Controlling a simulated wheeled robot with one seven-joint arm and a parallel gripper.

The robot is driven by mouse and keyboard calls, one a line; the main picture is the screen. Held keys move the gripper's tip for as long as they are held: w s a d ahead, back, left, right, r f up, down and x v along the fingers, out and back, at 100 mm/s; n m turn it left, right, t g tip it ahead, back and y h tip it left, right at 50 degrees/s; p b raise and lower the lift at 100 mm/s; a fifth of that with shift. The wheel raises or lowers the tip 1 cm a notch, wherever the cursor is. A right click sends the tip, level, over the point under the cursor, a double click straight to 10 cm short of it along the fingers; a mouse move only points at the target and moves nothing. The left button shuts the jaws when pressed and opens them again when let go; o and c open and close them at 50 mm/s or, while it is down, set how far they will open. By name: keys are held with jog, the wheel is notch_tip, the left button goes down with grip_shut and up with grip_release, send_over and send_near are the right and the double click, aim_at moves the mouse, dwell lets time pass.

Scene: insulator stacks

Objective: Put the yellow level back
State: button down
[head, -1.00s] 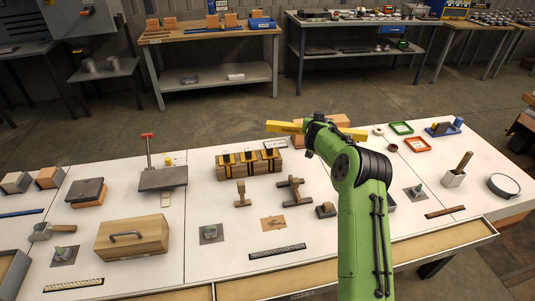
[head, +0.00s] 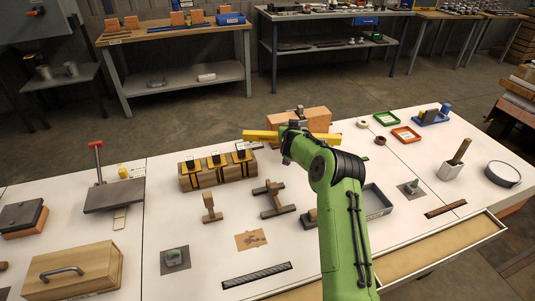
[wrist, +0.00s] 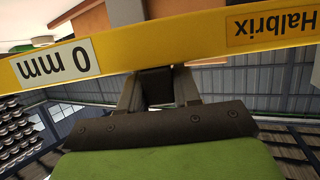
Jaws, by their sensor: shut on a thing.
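The yellow level (head: 263,136) is long and straight and is held roughly level above the table. My gripper (head: 292,137) is shut on it near its middle; the green arm hides part of it. In the wrist view the level (wrist: 190,42) spans the picture, with a "0 mm" label and "Halbrix" upside down, and my gripper (wrist: 157,85) grips it from below. A wooden block (head: 305,118) with a dark metal piece on top stands behind the level in the head view. I cannot tell whether the level touches it.
A wooden block with yellow-and-black slots (head: 217,170) stands left of my arm. Brown wooden pieces (head: 272,197) lie in front of it. A grey tray (head: 377,200) sits right of my arm. Green and orange frames (head: 406,134) lie at the right.

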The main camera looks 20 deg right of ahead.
notch_tip(320, 180, down, 6)
jog(key=shift+r+b, duration=0.1)
jog(key=shift+b, duration=0.5)
jog(key=c, duration=0.9)
grip_release()
jog(key=shift+o, duration=0.6)
jog(key=shift+r, duration=0.1)
